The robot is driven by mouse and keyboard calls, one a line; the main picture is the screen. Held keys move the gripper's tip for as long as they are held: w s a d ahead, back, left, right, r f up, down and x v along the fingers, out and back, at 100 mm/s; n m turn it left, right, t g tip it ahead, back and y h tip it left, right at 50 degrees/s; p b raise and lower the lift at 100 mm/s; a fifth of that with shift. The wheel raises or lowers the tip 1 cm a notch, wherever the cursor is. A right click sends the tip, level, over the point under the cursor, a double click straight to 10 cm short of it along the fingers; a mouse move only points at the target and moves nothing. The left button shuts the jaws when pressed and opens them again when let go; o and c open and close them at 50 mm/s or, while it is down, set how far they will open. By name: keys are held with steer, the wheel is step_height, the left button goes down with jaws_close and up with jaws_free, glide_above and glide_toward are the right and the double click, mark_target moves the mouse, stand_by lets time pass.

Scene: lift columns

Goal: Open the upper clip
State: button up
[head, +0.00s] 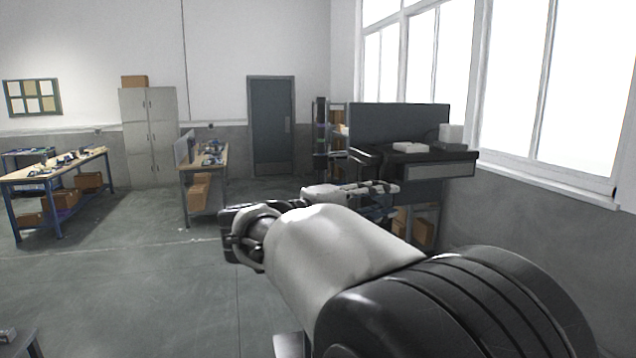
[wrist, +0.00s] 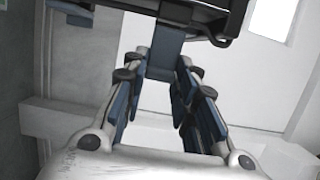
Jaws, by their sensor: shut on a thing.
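In the wrist view, a blue-grey tab (wrist: 168,52), which I take to be the upper clip, hangs below a dark bar (wrist: 150,10). My gripper (wrist: 164,72) has its two white fingers with blue pads on either side of the tab's lower end and is shut on it. The tab's lowest part lies between the fingertips. The bar's far side is hidden. In the head view, my white arm crosses the lower right, and the clip cannot be made out there.
A dark bench (head: 430,152) with a grey panel stands on the right below the windows. Two workbenches, one with blue legs (head: 60,172) and one narrower (head: 206,160), stand at the left and back. A grey cabinet (head: 148,135) and door (head: 271,125) are behind.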

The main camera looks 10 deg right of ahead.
steer(key=shift+w+a+r+m+g+h+p, duration=0.1)
steer(key=shift+a+m+g+h+p, duration=0.15)
steer(key=shift+m+g+p, duration=0.45)
steer(key=shift+w+a+r+m+g+h+p, duration=0.15)
steer(key=shift+a+m+g+p, duration=0.2)
steer(key=shift+g, duration=0.55)
steer(key=shift+f, duration=0.15)
steer(key=o, duration=1)
steer(key=shift+d, duration=0.1)
steer(key=shift+o, duration=0.2)
steer(key=shift+f, duration=0.1)
steer(key=s+a, duration=0.1)
steer(key=a, duration=1.1)
steer(key=shift+s, duration=0.25)
